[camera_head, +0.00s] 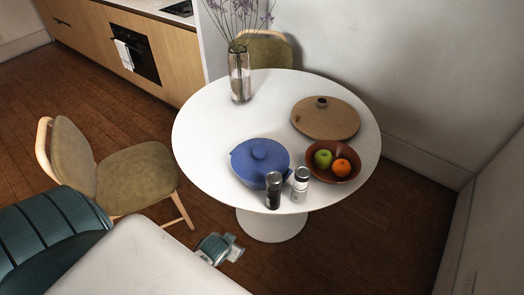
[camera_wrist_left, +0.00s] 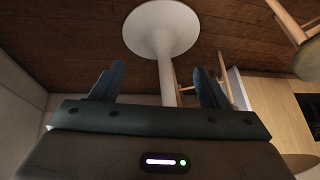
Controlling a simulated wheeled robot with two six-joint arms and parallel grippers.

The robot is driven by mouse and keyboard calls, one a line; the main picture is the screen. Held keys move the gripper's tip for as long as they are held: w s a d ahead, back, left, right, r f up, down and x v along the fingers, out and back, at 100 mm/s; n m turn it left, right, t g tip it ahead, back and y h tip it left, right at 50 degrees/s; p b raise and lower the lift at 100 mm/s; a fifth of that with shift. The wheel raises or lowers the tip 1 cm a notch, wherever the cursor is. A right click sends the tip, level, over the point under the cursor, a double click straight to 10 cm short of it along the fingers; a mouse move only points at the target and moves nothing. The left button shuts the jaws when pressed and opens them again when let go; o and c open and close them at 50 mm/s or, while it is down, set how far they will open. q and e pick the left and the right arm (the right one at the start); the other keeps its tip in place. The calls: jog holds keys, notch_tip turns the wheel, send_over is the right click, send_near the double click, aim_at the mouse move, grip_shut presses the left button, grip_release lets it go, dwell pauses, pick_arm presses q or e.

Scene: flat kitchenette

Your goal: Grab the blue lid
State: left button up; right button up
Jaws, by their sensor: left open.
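The blue lid (camera_head: 262,149), round with a small knob, sits on a blue pot (camera_head: 240,172) at the front of the round white table (camera_head: 205,125). What seems to be my left gripper (camera_head: 218,248) is low near the floor, in front of the table and well below the lid, partly hidden by a white surface. In the left wrist view, its two dark fingers (camera_wrist_left: 157,84) stand apart with nothing between them. That view looks at the table's pedestal upside down, and the lid is not in it. My right gripper is not in view.
A dark shaker (camera_head: 273,190) and a light shaker (camera_head: 300,184) stand close in front of the pot. A fruit bowl (camera_head: 350,178), a wooden board (camera_head: 325,122) and a flower vase (camera_head: 240,80) share the table. A chair (camera_head: 135,178) stands at left.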

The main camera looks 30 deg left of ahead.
pick_arm(q)
jog(key=w+r+t+p, duration=0.1)
jog(key=w+r+p, duration=0.15)
jog(key=r, duration=1.35)
jog(key=n+t+p, duration=0.1)
jog(key=t, duration=0.5)
send_near(260, 152)
jog(key=p+x, duration=0.1)
jog(key=x, duration=0.3)
jog(key=shift+w+a, duration=0.15)
jog(key=shift+w+a+f+p, duration=0.1)
jog(key=shift+w+f+p, duration=0.25)
jog(key=shift+w, duration=0.35)
jog(key=p+x, duration=0.2)
jog(key=x, duration=0.2)
jog(key=shift+w+f, duration=0.25)
jog(key=shift+s, duration=0.1)
jog(key=shift+c, duration=0.2)
